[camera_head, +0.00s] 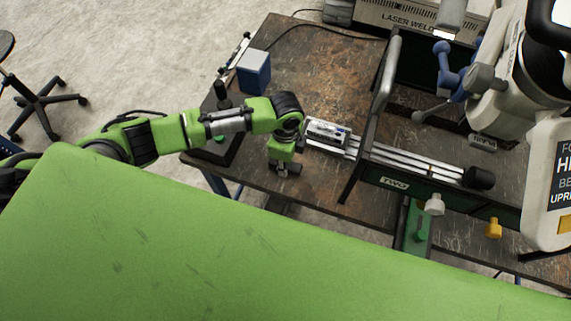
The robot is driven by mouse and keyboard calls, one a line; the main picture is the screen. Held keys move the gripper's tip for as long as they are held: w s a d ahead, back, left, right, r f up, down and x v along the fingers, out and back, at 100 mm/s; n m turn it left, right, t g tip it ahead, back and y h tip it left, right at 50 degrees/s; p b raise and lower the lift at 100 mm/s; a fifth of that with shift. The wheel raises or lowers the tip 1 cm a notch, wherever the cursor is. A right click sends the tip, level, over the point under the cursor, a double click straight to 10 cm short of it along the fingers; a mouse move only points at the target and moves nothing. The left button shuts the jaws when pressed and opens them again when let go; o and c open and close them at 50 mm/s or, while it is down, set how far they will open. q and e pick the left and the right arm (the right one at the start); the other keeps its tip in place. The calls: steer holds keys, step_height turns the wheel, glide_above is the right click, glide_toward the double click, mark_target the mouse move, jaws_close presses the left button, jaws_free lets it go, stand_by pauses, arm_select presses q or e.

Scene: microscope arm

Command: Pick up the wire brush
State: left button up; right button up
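I cannot make out a wire brush for certain. A thin black-and-white tool (236,50) lies at the table's left edge, too small to identify. My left arm comes in from the left over the table. Its gripper (285,172) points down near the table's front edge, left of the grey metal device, and nothing clear shows in it. Its fingers are too small and dark to tell open from shut. My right gripper is not in view.
A worn brown table (315,60) holds a blue box (253,72), a grey device with rails (327,133) and a black-framed fixture marked TWO (394,183). A large white machine (545,170) fills the right side. A laser welder box (415,18) stands behind.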

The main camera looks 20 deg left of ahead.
arm_select(q)
steer(key=shift+c, duration=1.3)
steer(key=shift+r, duration=0.1)
steer(key=shift+r+b, duration=0.35)
steer(key=shift+r, duration=0.05)
steer(key=r, duration=0.1)
steer(key=r+b, duration=0.1)
steer(key=shift+s+d+r, duration=0.2)
steer(key=shift+d+r, duration=0.1)
steer(key=shift+r, duration=0.1)
steer(key=s+d+r+b, duration=0.2)
steer(key=s+d+r, duration=0.6)
steer(key=s+r, duration=0.1)
steer(key=shift+s+d+r+b, duration=0.15)
steer(key=shift+s+d+b, duration=0.2)
steer(key=shift+s, duration=0.25)
steer(key=shift+o, duration=0.8)
steer(key=shift+a, duration=0.15)
